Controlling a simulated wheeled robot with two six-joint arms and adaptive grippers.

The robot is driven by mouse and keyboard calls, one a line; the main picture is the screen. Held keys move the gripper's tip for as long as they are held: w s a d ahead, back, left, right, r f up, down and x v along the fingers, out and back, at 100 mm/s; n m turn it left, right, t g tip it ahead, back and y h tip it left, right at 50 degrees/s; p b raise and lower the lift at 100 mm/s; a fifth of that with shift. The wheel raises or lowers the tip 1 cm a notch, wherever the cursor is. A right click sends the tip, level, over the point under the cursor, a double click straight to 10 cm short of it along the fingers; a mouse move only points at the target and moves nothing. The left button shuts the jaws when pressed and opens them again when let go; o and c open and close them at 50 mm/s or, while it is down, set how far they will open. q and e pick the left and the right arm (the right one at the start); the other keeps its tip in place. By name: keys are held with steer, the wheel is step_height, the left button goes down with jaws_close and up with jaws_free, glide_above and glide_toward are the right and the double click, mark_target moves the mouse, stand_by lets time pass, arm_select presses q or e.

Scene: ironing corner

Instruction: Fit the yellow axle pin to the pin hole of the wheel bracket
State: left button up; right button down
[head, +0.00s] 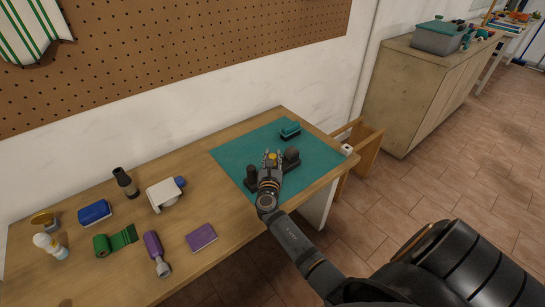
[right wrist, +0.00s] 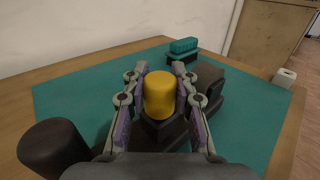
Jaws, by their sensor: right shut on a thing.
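The yellow axle pin (right wrist: 160,95) is upright between the two fingers of my right gripper (right wrist: 160,90), which is shut on it. In the head view the pin (head: 272,156) shows as a small yellow spot at the fingertips of the gripper (head: 271,160). A dark piece, which looks like the wheel bracket (head: 291,157), lies on the green mat; its dark blocks show right of and behind the pin in the right wrist view (right wrist: 207,80). A dark part is directly below the pin. The pin hole and the pin's lower end are hidden. My left gripper is not in view.
The green mat (head: 232,157) covers the table's right end. A dark rounded cylinder (right wrist: 55,150) stands left of the gripper. A teal brush-like thing (head: 290,130) lies behind. A white cube (head: 346,149) is at the right.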

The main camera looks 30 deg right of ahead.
steer(key=shift+f, duration=0.2)
steer(key=c, duration=1)
jaws_free()
steer(key=shift+o, duration=0.5)
steer(key=o, duration=0.4)
steer(key=shift+p+v, duration=0.3)
steer(key=shift+v, duration=2.15)
